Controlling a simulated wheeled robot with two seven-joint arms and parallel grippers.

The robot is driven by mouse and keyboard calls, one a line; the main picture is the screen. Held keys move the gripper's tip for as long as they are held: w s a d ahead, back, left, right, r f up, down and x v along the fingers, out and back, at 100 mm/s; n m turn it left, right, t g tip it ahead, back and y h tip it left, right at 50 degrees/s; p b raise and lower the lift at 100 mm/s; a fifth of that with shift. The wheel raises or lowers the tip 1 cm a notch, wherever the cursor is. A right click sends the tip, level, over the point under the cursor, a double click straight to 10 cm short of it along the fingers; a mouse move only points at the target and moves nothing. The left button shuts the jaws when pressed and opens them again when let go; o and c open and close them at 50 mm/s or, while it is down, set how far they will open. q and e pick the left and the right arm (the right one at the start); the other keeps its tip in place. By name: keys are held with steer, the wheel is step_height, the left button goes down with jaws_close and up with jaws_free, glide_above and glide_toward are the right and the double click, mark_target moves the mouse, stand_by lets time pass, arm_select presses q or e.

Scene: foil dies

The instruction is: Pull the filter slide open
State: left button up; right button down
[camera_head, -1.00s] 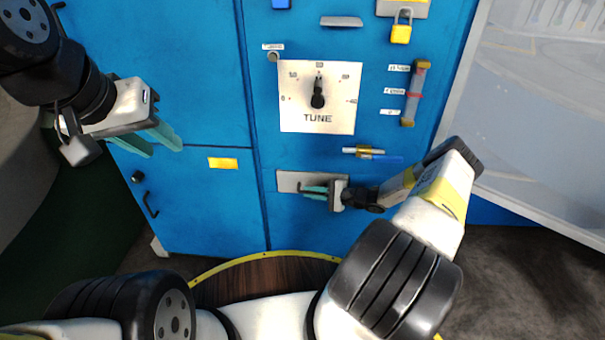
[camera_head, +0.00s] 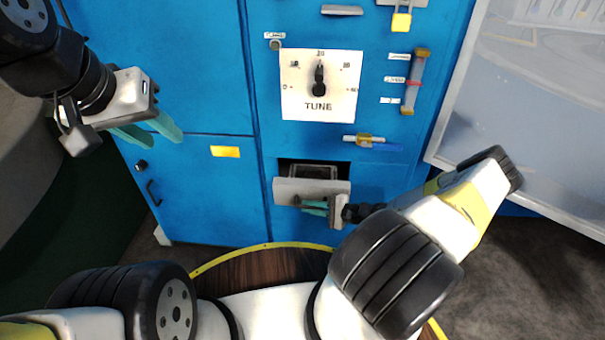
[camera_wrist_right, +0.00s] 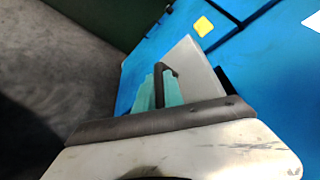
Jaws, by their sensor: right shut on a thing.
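The filter slide (camera_head: 285,190) is a drawer with a pale grey front plate, low on the blue cabinet. It stands partly out of its dark opening, and part of its inside shows behind the front. My right gripper (camera_head: 312,206) is shut on the slide's dark handle, with its teal fingers across it. The right wrist view shows the fingers (camera_wrist_right: 158,90) at the dark handle (camera_wrist_right: 160,72) in front of the pale plate (camera_wrist_right: 190,65). My left gripper (camera_head: 150,131) is in the air at the left, its teal fingers apart and nothing seen between them.
Above the slide are a white TUNE dial plate (camera_head: 322,86), a blue-and-yellow valve (camera_head: 370,142), a sight tube (camera_head: 414,82) and a padlock (camera_head: 401,22). A black door handle (camera_head: 152,198) is at lower left. A pale panel (camera_head: 530,110) stands at right.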

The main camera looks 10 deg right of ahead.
steer(key=s, duration=0.1)
steer(key=s+a, duration=0.1)
steer(key=s, duration=0.3)
steer(key=shift+s+a, duration=0.2)
steer(key=shift+a, duration=0.1)
steer(key=c, duration=1.5)
jaws_free()
steer(key=shift+o, duration=0.2)
steer(key=v, duration=0.8)
